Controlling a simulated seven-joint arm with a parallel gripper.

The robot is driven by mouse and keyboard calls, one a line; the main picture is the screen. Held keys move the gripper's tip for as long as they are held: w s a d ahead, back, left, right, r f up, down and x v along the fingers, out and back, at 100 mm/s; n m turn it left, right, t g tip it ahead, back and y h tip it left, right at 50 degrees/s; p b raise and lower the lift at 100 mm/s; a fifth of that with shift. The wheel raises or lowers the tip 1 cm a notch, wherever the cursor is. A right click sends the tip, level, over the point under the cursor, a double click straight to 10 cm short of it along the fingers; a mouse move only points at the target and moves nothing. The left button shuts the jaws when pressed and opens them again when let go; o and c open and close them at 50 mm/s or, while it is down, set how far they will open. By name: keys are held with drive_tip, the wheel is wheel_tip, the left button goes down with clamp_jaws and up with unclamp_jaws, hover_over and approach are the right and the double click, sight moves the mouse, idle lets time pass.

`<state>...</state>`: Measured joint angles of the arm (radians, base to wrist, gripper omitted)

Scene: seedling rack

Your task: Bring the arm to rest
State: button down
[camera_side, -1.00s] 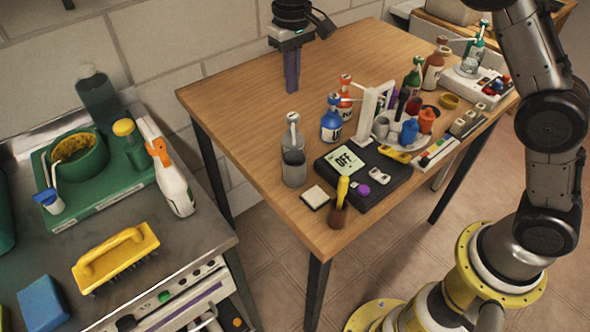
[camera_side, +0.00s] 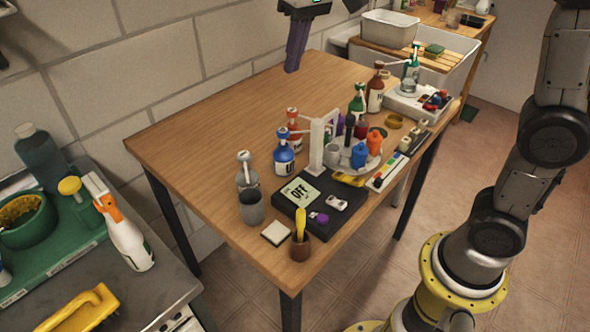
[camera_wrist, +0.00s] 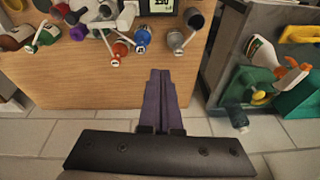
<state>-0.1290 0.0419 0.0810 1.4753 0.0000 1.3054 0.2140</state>
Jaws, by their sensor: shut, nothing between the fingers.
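My gripper (camera_side: 293,68) hangs above the back edge of the wooden table in the side view, its dark purple fingers pointing down. In the wrist view its fingers (camera_wrist: 160,73) lie together with nothing between them. It touches nothing that I can see. My arm's lower links stand to the right of the table in the side view.
The wooden table (camera_side: 205,130) holds several bottles, a grey cup (camera_side: 251,208), a black scale (camera_side: 330,215) and a brown pot (camera_side: 300,247) along its front and right. Its back left is clear. A spray bottle (camera_side: 125,230) stands on the left bench.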

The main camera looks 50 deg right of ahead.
drive_tip(key=s+d+r+t, duration=0.1)
drive_tip(key=s+d+r, duration=0.15)
drive_tip(key=s, duration=0.85)
drive_tip(key=s+d+f+n+t, duration=0.1)
drive_tip(key=s+d+f, duration=0.1)
drive_tip(key=s+f, duration=1)
drive_tip(key=shift+s+d+f+t, duration=0.2)
drive_tip(key=shift+s+d+t, duration=0.05)
drive_tip(key=shift+d+t, duration=0.15)
